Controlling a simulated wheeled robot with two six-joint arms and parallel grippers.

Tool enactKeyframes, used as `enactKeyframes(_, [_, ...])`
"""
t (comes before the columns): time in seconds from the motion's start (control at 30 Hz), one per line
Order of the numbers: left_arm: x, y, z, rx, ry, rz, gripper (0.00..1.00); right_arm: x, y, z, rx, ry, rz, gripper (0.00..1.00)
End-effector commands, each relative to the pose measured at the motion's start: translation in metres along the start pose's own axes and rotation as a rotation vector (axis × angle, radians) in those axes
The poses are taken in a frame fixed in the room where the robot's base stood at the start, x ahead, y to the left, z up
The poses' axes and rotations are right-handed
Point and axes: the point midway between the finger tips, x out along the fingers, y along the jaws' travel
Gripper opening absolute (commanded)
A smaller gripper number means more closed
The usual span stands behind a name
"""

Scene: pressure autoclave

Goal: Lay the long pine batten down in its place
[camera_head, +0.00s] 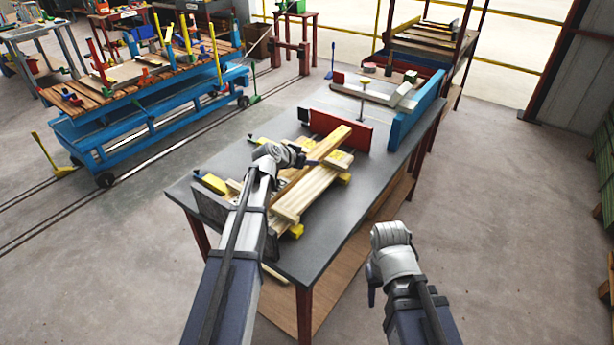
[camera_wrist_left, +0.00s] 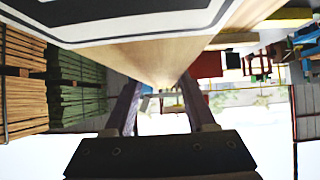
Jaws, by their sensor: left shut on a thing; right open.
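The long pine batten (camera_head: 335,143) is in my left gripper (camera_head: 312,162). It slants above the pale boards on the grey workbench, with its far end toward the red plate. In the left wrist view the batten (camera_wrist_left: 155,58) lies between the two fingers of the left gripper (camera_wrist_left: 160,95). The pale boards (camera_head: 308,190) lie side by side beneath it, with yellow blocks around them. I cannot tell whether the batten touches them. My right gripper (camera_head: 372,292) is off the right side of the bench, away from the batten; its fingers are mostly hidden.
The grey workbench (camera_head: 232,160) carries an upright red plate (camera_head: 342,132) and a blue rail (camera_head: 415,112) beyond the boards. A blue trolley (camera_head: 150,120) with slatted top stands at left. Stacked timber shows in the left wrist view (camera_wrist_left: 22,85). The floor right of the bench is clear.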

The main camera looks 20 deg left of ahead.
Motion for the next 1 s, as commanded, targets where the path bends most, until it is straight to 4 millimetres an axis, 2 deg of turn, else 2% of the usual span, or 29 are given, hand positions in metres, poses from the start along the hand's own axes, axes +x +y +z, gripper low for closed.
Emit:
enactKeyframes(0.17, [0.001, 0.000, 0.002, -0.001, 0.001, 0.000, 0.00, 0.003, 0.000, 0.000, 0.000, 0.000, 0.000, 0.50])
enactKeyframes(0.5, [0.022, 0.000, 0.032, 0.000, 0.001, 0.000, 0.00, 0.038, -0.004, -0.002, 0.000, 0.000, 0.000, 0.50])
enactKeyframes(0.77, [0.020, 0.000, 0.030, 0.000, 0.001, 0.000, 0.00, 0.036, -0.004, -0.002, 0.000, 0.000, 0.000, 0.50])
enactKeyframes(1.0, [0.025, 0.000, 0.036, 0.000, 0.001, 0.000, 0.00, 0.043, -0.004, -0.003, 0.000, 0.000, 0.000, 0.50])
